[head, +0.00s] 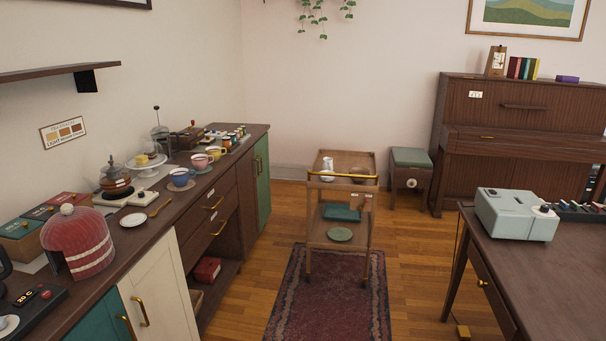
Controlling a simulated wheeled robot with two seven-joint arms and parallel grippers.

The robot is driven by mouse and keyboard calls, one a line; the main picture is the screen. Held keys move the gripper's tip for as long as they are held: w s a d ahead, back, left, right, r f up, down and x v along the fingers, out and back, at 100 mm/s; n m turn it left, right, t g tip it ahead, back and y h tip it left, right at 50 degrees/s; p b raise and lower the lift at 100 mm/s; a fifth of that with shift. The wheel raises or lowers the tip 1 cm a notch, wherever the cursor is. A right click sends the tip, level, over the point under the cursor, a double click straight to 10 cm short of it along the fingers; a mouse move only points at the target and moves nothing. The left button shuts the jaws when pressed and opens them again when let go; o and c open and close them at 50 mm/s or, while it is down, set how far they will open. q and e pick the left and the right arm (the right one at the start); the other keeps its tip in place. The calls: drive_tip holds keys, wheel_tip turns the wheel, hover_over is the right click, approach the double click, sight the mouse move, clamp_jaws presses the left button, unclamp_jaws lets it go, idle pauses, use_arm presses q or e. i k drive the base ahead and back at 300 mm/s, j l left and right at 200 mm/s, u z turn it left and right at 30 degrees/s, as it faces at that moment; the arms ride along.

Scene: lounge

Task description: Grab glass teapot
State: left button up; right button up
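A rounded brown pot with a knobbed lid (115,180) stands on the counter (168,213) at the left, on or just behind a pale flat base. It may be the glass teapot with dark tea in it, but it is too small to be sure. A clear glass vessel with a tall thin knob (159,133) stands further back on the same counter, partly hidden by other things. A shiny pale item (327,168) sits on the trolley's top. Neither of my grippers is in view.
A wooden trolley (339,187) stands on the rug (328,300). A table (560,275) is at the right.

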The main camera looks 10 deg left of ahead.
sight(116, 184)
drive_tip(key=i+u, duration=0.1)
drive_tip(key=i, duration=0.6)
drive_tip(key=i+l+u, duration=0.1)
drive_tip(key=i, duration=0.6)
drive_tip(key=i+u, duration=0.35)
drive_tip(key=u, duration=0.15)
drive_tip(key=i+l+u, duration=0.2)
drive_tip(key=i+u, duration=0.25)
drive_tip(key=i+l+u, duration=0.25)
drive_tip(key=u, duration=0.25)
drive_tip(key=i+l+u, duration=0.25)
drive_tip(key=u, duration=0.15)
drive_tip(key=i+l+u, duration=0.2)
drive_tip(key=l+u, duration=0.2)
drive_tip(key=i+l+u, duration=0.2)
drive_tip(key=l+u, duration=0.2)
drive_tip(key=i+l+u, duration=0.15)
drive_tip(key=l, duration=0.25)
drive_tip(key=k, duration=0.05)
